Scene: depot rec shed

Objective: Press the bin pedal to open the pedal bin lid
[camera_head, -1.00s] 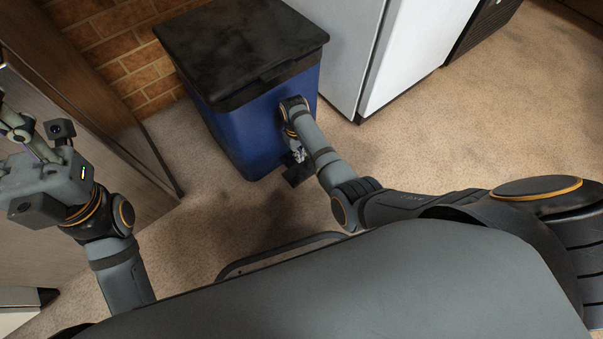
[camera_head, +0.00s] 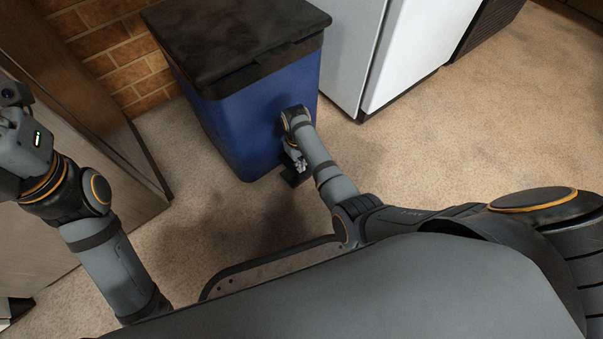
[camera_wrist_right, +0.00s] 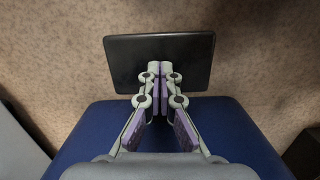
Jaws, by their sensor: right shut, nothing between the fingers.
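The pedal bin (camera_head: 232,130) is a blue box by the brick wall, with its black lid (camera_head: 235,38) lying shut. The bin pedal (camera_head: 293,179) is a small black plate low at the bin's front. In the right wrist view the pedal (camera_wrist_right: 192,50) is a dark rectangle sticking out from the blue bin body (camera_wrist_right: 85,125). My right gripper (camera_head: 297,163) points down at the pedal. Its closed, empty fingertips (camera_wrist_right: 161,68) overlap the pedal's middle; I cannot tell whether they touch it. My left gripper (camera_head: 12,125) is cut off at the left edge, its fingers not clearly visible.
A white cabinet-like appliance (camera_head: 410,50) stands right of the bin, with a dark unit (camera_head: 487,25) beyond it. A wooden panel (camera_head: 90,110) stands on the left. The carpet (camera_head: 430,130) right of my right arm is clear.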

